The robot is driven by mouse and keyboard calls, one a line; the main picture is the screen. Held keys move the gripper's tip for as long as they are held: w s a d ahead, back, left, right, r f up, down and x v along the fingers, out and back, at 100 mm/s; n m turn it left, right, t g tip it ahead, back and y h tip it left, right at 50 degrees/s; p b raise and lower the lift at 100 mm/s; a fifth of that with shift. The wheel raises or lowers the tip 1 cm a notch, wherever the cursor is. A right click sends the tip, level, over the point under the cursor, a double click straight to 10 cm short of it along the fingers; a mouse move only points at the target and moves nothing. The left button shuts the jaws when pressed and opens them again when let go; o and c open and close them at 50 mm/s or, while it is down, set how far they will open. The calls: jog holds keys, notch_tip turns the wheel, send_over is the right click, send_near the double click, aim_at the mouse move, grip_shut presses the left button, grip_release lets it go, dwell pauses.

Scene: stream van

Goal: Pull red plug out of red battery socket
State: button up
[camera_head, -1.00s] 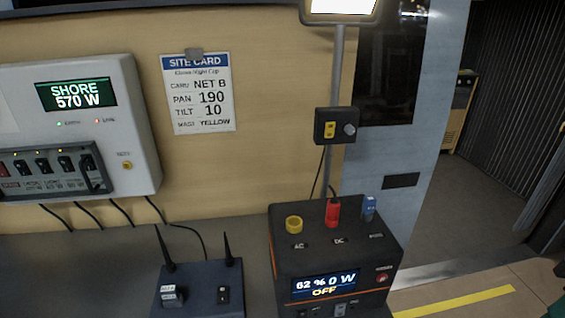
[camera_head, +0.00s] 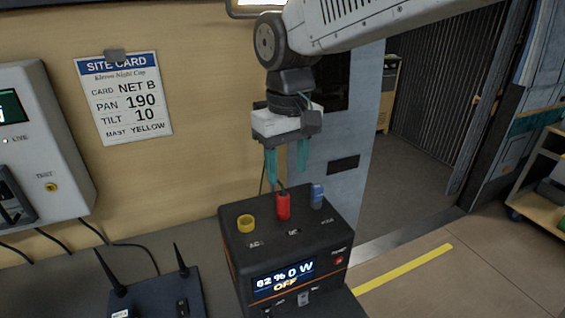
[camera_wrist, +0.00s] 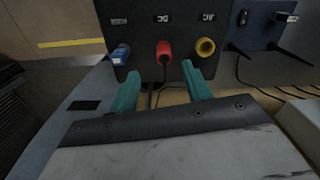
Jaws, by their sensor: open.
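My gripper (camera_head: 287,180) points down with teal fingers open, just above and behind the red plug. In the wrist view the red plug (camera_wrist: 164,50) lies beyond and between the fingertips (camera_wrist: 162,72), and the gripper is not closed on it.
A router with antennas (camera_head: 150,292) stands to the left of the box. A wall panel (camera_head: 40,150) and site card (camera_head: 124,97) are on the wall. Floor with a yellow stripe (camera_head: 405,269) lies at right.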

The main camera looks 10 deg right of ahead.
aim_at(283, 188)
jog(key=shift+w+a+f, duration=0.15)
jog(key=shift+a+f, duration=0.1)
jog(key=shift+a, duration=0.15)
jog(key=shift+f, duration=0.4)
notch_tip(283, 188, down, 7)
jog(key=shift+r, duration=0.15)
jog(key=shift+c, duration=0.3)
grip_shut()
